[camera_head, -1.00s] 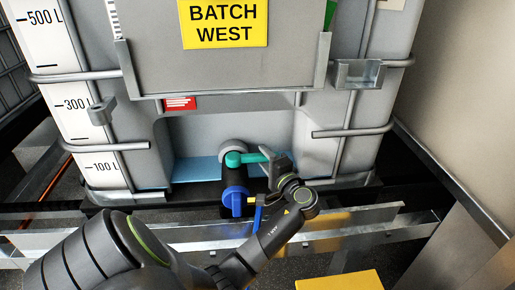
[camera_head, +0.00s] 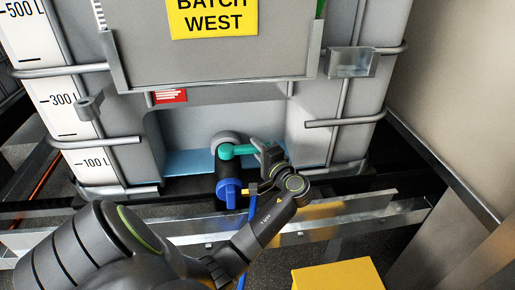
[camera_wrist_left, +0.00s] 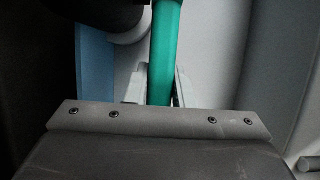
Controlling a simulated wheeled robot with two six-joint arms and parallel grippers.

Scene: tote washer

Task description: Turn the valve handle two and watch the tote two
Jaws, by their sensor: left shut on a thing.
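The tote (camera_head: 122,118) is a large pale container in a tube cage, with a yellow BATCH WEST sign (camera_head: 207,17) on its front plate. At its foot, a black outlet valve with a blue cap (camera_head: 228,193) sits in a recess. The teal valve handle (camera_head: 240,150) points to the right from the valve top. My left gripper (camera_head: 267,155) is shut on the handle's outer end. In the left wrist view, the teal handle (camera_wrist_left: 164,50) runs down between the fingers, whose tips are partly hidden behind the gripper body. My right gripper is out of view.
Metal rails (camera_head: 340,208) cross in front of the tote below the valve. A yellow block (camera_head: 338,275) stands at the bottom right. A beige wall (camera_head: 455,100) closes the right side. Litre marks run down the tote's left edge.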

